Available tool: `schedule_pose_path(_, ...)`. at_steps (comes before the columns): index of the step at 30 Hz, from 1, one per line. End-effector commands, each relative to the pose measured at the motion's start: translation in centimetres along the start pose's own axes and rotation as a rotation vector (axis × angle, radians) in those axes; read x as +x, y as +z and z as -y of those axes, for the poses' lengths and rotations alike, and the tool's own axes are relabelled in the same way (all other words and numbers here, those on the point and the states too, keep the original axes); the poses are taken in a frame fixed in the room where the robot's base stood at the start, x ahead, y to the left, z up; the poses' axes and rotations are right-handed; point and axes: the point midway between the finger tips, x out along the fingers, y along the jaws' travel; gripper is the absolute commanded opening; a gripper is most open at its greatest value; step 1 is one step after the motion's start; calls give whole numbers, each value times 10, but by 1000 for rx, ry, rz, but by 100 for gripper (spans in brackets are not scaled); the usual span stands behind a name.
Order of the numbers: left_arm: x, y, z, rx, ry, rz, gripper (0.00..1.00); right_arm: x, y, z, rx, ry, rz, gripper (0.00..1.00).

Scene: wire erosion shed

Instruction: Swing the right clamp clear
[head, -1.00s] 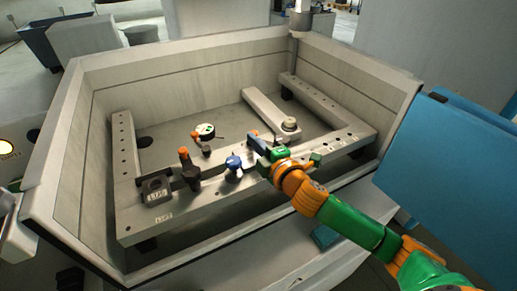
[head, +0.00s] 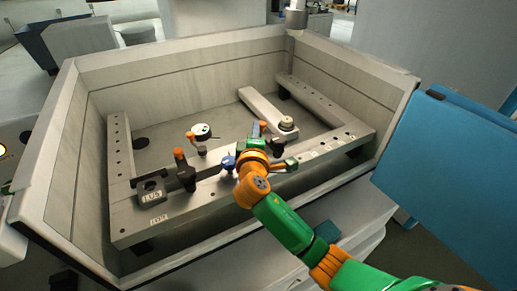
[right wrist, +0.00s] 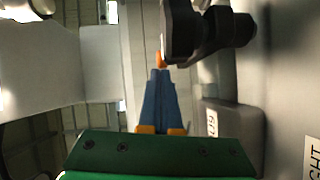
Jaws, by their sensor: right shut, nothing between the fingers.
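My right gripper (head: 257,146) reaches over the front rail in the head view, near an orange tip (head: 263,126) that seems to belong to the right clamp. The gripper hides most of that clamp. In the right wrist view, its blue fingers (right wrist: 160,75) are shut and empty. Just beyond them is an orange end (right wrist: 160,58); I cannot tell whether they touch. The right clamp's black body (right wrist: 215,35) is at upper right, above the RIGHT label (right wrist: 314,157). The left clamp (head: 185,172), black with an orange top, stands upright on the rail. My left gripper is not in view.
A blue knob (head: 228,162) is close left of the gripper. A round dial (head: 202,130) stands behind the left clamp. A numbered block (head: 152,190) is on the rail at left. A grey bar with a round piece (head: 287,123) is behind, right. Tank walls (head: 185,68) surround everything.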

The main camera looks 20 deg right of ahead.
Motion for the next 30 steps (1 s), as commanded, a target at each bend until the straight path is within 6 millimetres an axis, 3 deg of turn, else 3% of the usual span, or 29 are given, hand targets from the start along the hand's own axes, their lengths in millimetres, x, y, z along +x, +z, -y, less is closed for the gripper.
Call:
schedule_pose_path(18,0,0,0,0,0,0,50,0,0,0,0,0,-2,0)
schedule_pose_path(30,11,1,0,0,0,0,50,-67,0,1,2,-1,-3,0)
